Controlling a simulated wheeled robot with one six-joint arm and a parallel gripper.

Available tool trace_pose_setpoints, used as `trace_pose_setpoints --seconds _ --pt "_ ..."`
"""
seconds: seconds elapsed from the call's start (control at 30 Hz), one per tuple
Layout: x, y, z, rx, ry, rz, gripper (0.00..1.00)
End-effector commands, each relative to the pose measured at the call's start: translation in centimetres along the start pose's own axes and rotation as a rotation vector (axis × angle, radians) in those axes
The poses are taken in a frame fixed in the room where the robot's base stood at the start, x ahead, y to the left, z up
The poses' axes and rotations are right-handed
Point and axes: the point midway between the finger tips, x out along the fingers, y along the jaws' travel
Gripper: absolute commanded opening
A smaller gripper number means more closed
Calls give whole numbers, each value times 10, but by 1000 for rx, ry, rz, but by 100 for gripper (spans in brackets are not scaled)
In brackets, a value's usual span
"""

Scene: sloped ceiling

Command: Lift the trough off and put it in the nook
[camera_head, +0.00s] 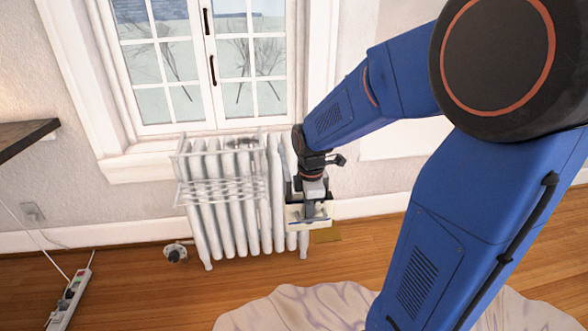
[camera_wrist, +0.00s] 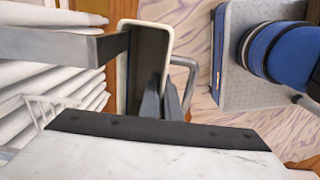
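A small trough with a cream rim (camera_head: 296,213) is at the right front of the white radiator, under my gripper (camera_head: 309,207). In the wrist view the trough (camera_wrist: 123,60) shows as a narrow box with a pale rim and dark inside, with a grey loop beside its right wall. Grey and dark finger parts of my gripper (camera_wrist: 150,75) reach over and into the trough's outline. I cannot tell whether the fingers are closed on a wall or only beside it. How the trough is held up is hidden. I cannot make out the nook.
The radiator (camera_head: 215,225) stands below the window, with a white wire rack (camera_head: 220,190) on its front. A dark shelf (camera_head: 25,133) juts out at left. A power strip (camera_head: 70,300) and a crumpled pale cloth (camera_head: 300,308) lie on the wood floor. Bare floor shows between them.

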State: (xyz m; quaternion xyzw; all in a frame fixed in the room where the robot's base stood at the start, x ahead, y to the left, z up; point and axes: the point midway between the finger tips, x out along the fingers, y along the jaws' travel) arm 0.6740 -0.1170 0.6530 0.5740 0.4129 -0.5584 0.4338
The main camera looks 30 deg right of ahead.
Motion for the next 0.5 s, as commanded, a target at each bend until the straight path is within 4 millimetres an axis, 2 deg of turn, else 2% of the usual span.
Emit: trace_pose_setpoints --seconds 0.23,0.5 --pt "-1 -2 0 0 0 1 0" --pt "-5 -16 0 1 0 2 0"
